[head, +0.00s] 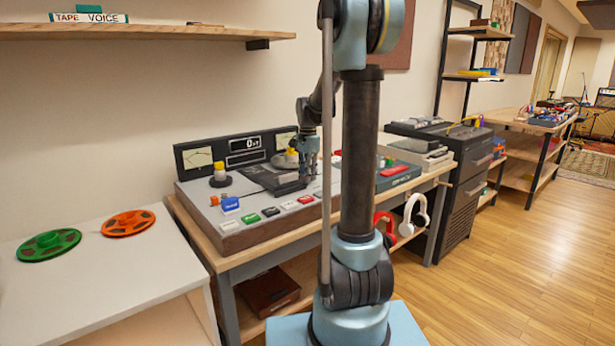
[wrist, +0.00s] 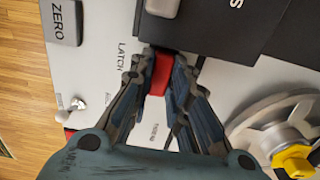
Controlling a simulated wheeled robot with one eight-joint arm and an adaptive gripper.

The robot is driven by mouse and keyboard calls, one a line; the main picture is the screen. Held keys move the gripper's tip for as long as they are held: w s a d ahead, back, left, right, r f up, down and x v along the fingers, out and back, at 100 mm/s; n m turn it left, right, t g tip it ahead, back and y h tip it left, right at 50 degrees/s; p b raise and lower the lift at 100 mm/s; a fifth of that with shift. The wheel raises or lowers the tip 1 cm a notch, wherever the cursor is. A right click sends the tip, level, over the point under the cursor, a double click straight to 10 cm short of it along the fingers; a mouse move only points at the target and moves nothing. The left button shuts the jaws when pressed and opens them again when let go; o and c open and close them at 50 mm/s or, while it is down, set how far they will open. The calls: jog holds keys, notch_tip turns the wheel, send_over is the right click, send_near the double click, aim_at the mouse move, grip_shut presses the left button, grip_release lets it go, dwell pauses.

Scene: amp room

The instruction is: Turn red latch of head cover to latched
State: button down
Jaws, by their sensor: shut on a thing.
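The red latch (wrist: 160,75) shows in the wrist view between the two fingers of my gripper (wrist: 159,68), beside the printed word LATCH on the light deck panel. My gripper is shut on it, and the fingers hide part of it. The black head cover (wrist: 225,28) lies just beyond the fingertips in the wrist view. In the head view my gripper (head: 308,176) points down over the tape machine (head: 232,238), next to the dark cover (head: 268,181). The latch cannot be made out in the head view, and its exact angle is hard to tell.
A metal reel part with a yellow hub (wrist: 293,160) lies close to the right of the fingers in the wrist view. A grey ZERO button (wrist: 62,22) is at upper left. In the head view, coloured buttons line the machine's front, and green (head: 48,245) and orange (head: 128,223) reels lie left.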

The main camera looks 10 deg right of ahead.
jog(key=shift+w, duration=0.1)
jog(key=c, duration=1.5)
grip_release()
notch_tip(320, 180, up, 12)
jog(key=shift+f, duration=0.1)
jog(key=s+f+n, duration=0.4)
jog(key=s+f, duration=0.3)
jog(key=s, duration=0.4)
jog(key=s+d+f+n+t, duration=0.1)
jog(key=s+f+n, duration=0.3)
jog(key=s+f, duration=0.3)
jog(key=s+f+n+t, duration=0.1)
jog(key=s+f+n, duration=0.3)
jog(key=s, duration=1.3)
jog(key=shift+d+f+n, duration=0.2)
jog(key=shift+f+n, duration=0.1)
jog(key=shift+f, duration=1.1)
